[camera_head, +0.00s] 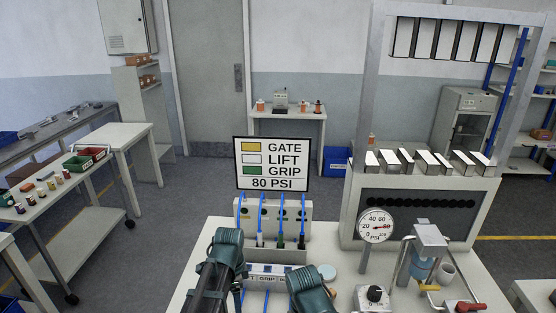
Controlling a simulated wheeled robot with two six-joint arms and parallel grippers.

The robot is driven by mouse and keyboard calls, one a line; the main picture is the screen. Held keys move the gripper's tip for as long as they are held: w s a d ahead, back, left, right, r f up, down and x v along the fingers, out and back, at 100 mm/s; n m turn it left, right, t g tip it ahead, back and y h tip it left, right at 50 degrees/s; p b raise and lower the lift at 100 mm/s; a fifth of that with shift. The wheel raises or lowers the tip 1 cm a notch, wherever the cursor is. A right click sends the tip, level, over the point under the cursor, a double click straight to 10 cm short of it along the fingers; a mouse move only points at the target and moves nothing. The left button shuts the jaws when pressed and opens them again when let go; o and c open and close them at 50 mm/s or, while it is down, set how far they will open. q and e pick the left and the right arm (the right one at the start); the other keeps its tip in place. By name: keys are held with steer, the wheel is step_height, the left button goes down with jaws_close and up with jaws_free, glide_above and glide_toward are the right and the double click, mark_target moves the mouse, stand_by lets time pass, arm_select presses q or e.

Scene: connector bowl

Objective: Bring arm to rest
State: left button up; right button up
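My two dark green and black arm parts rise at the bottom middle of the head view, over the near edge of the bench. No fingertips of my left or right gripper show, so I cannot see what either holds. Behind the arms, a grey connector block (290,213) stands on the light workbench (342,262). Several blue tubes run down its front to connectors, one of them green (301,241). A label strip reading GRIP shows between my arms, partly hidden by them.
A sign (272,164) reading GATE, LIFT, GRIP, 80 PSI stands behind the block. A side table (75,191) with small parts is at left.

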arm_select(q)
steer(key=s+d+f+n+y+b, duration=0.1)
steer(key=s+d+f+n+b, duration=0.5)
steer(key=s+n, duration=0.4)
steer(key=shift+s+d+f, duration=0.6)
steer(key=shift+s+d, duration=0.6)
steer(key=shift+d, duration=0.15)
stand_by(2.5)
